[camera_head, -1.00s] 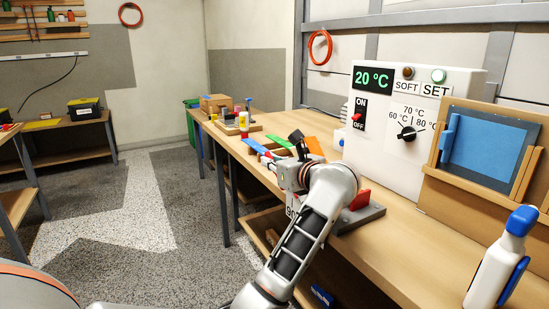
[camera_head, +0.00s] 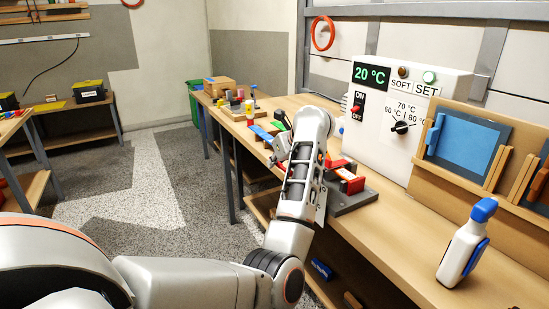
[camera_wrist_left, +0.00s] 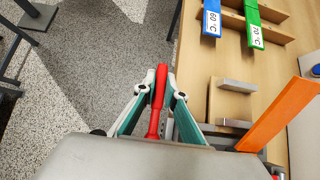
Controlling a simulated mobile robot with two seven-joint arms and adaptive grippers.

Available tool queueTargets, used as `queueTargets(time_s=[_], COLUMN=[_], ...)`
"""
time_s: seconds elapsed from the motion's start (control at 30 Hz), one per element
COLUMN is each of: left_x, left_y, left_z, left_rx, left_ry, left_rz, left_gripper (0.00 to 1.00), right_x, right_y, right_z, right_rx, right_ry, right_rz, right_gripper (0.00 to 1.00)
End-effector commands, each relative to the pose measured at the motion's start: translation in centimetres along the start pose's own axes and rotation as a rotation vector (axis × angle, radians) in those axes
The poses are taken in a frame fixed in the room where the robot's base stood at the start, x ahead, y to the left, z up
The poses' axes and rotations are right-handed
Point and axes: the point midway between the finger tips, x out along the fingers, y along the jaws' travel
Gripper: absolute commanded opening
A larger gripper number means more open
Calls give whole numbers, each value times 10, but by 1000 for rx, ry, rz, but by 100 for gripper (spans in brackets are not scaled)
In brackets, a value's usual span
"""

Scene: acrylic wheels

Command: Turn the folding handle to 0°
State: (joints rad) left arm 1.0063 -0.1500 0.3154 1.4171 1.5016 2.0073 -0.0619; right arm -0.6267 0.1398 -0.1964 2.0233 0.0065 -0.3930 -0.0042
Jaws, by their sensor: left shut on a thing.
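In the left wrist view, my left gripper (camera_wrist_left: 160,93) is shut on a red handle (camera_wrist_left: 154,122), with a finger on each side of it. The handle stretches from the fingertips back toward the wrist, over the table's edge. The handle's angle cannot be read. My right gripper is not in view.
A white control box (camera_head: 385,135) reading 20 °C stands behind the fixture. A white spray bottle (camera_head: 463,245) with a blue top stands at the front right. Blue (camera_wrist_left: 212,20) and green (camera_wrist_left: 254,25) strips and an orange plate (camera_wrist_left: 282,114) lie near the gripper.

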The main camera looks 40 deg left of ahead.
Motion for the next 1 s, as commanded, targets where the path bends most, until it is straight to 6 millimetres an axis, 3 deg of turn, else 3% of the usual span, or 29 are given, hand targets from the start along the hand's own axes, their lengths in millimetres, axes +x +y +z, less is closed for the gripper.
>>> queueTargets(time_s=[0.43,0.47,0.5,0.87,1.0], left_x=[2,2,2,0,-11], left_y=[0,0,0,0,-1], left_z=[-2,-3,-2,-1,-1], left_rx=[0,0,0,0,-2], left_ry=[14,14,14,10,10], left_rz=[0,0,0,0,-3], left_gripper=[0,19,28,28,28], right_x=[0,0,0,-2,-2], right_y=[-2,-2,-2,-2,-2], right_z=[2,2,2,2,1], right_rx=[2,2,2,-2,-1], right_ry=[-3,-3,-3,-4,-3], right_rz=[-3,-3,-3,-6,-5], right_gripper=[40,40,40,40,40])
